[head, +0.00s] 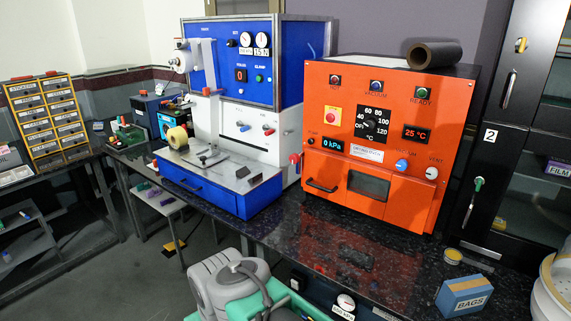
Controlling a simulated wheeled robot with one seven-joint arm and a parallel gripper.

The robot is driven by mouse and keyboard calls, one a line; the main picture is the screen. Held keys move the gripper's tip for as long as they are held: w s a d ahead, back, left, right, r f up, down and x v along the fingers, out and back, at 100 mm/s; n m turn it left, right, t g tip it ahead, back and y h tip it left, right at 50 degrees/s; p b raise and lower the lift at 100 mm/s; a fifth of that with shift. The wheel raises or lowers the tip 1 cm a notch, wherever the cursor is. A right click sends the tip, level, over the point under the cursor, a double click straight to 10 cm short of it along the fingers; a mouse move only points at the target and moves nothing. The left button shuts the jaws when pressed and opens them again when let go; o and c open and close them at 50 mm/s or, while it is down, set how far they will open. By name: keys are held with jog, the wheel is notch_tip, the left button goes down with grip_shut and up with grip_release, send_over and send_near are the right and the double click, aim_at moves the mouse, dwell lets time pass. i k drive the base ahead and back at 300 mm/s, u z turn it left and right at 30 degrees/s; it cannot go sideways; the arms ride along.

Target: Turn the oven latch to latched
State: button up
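The orange oven (345,210) stands on the dark counter at the right of the middle. Its front door with a small dark window (366,184) looks closed. A dark bar handle (321,187) is on the front, left of the window. I cannot make out for sure which part is the latch, or how it is turned. A black temperature dial (374,124), a blue knob (402,165) and a white vent knob (432,173) are on the front. The displays read 0 kPa and 25 °C. My gripper is not in view; a grey part of my body shows at the bottom.
A blue and white machine (238,75) stands left of the oven, with a blue drawer unit (205,197) before it. A dark roll (434,54) lies on the oven. A blue bags box (463,296) is at the right. The counter (340,262) before the oven is mostly clear.

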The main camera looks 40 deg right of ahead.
aim_at(295, 158)
jog(key=u, duration=0.5)
jog(key=k, duration=1.25)
jog(key=z, duration=0.15)
jog(key=i, duration=0.55)
jog(key=z, duration=0.8)
jog(key=i, duration=0.9)
jog(key=u, duration=0.65)
jog(key=i, duration=0.55)
jog(key=u, duration=0.6)
